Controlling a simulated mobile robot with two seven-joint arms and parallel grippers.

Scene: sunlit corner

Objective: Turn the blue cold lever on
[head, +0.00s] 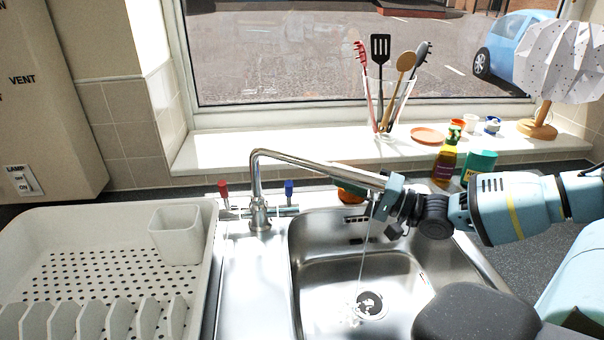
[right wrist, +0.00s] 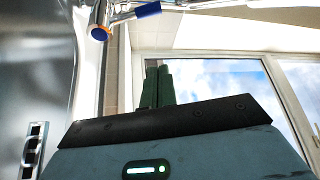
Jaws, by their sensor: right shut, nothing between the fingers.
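The blue cold lever (head: 289,190) stands on the right side of the chrome tap (head: 256,205). The red lever (head: 223,188) stands on its left side. A thin stream of water (head: 365,245) falls from the spout end toward the drain. My right gripper (head: 352,187) reaches in from the right, its dark green fingers partly behind the spout, to the right of the blue lever and apart from it. In the right wrist view its fingers (right wrist: 157,85) are shut and empty, and the blue lever (right wrist: 148,10) shows at the top edge. My left gripper is not in view.
The steel sink basin (head: 330,285) lies below the spout. A white dish rack (head: 120,235) fills the left. A utensil jar (head: 384,110) stands on the sill; a bottle (head: 446,160) and green container (head: 480,165) stand behind my right arm.

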